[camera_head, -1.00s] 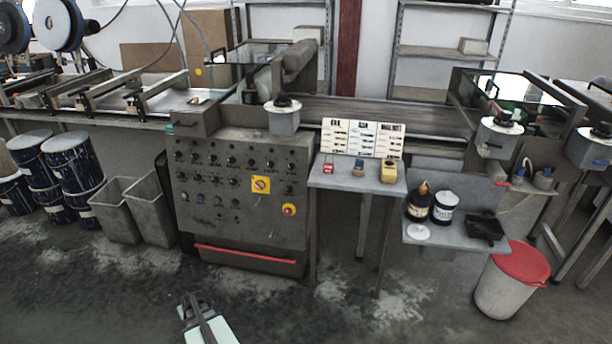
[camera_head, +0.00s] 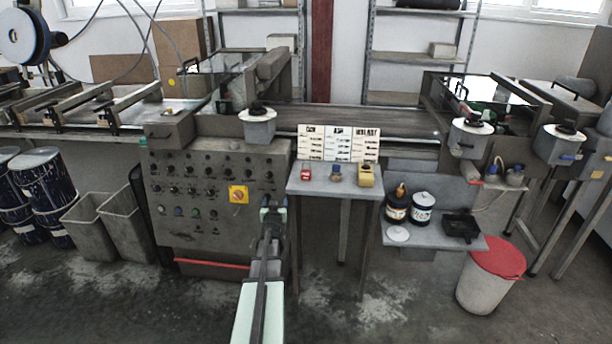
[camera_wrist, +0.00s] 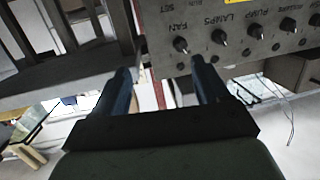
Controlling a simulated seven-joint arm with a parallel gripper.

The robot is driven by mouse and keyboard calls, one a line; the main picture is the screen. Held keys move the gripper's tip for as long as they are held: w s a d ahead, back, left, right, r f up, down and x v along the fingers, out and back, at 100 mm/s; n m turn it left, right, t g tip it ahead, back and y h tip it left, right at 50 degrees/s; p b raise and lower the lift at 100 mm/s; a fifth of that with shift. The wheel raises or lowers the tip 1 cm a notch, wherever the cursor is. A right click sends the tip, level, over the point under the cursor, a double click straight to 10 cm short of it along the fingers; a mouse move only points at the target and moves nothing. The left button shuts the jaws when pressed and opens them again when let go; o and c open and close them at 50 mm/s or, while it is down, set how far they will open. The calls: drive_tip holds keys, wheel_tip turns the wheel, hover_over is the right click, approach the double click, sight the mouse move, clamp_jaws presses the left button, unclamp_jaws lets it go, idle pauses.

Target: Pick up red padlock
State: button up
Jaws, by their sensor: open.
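A small red padlock (camera_head: 306,175) sits at the left of the small grey shelf table (camera_head: 345,189), in front of a white sign board (camera_head: 338,146). A blue padlock (camera_head: 336,173) and a yellow one (camera_head: 366,176) sit to its right. My gripper (camera_head: 273,204) is in front of the control panel, to the left of the shelf table and a little lower than the red padlock, apart from it. In the wrist view my gripper (camera_wrist: 161,80) has its two dark fingers apart with nothing between them. The red padlock cannot be made out there.
The control panel (camera_head: 160,222) with knobs stands left of the shelf table. A lower shelf (camera_head: 440,239) at right holds two bottles (camera_head: 423,207) and a black tray (camera_head: 463,226). A red-lidded bin (camera_head: 498,257) stands on the floor. The shelf table's front side is clear.

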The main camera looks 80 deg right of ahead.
drive_tip(key=m+g+h, duration=0.2)
approach(306, 170)
drive_tip(key=d, duration=0.6)
drive_tip(key=shift+w+d+f, duration=0.2)
drive_tip(key=shift+d+f, duration=0.15)
drive_tip(key=shift+s+d+r, duration=0.15)
drive_tip(key=shift+d, duration=2.55)
drive_tip(key=shift+a, duration=0.1)
drive_tip(key=c, duration=1.1)
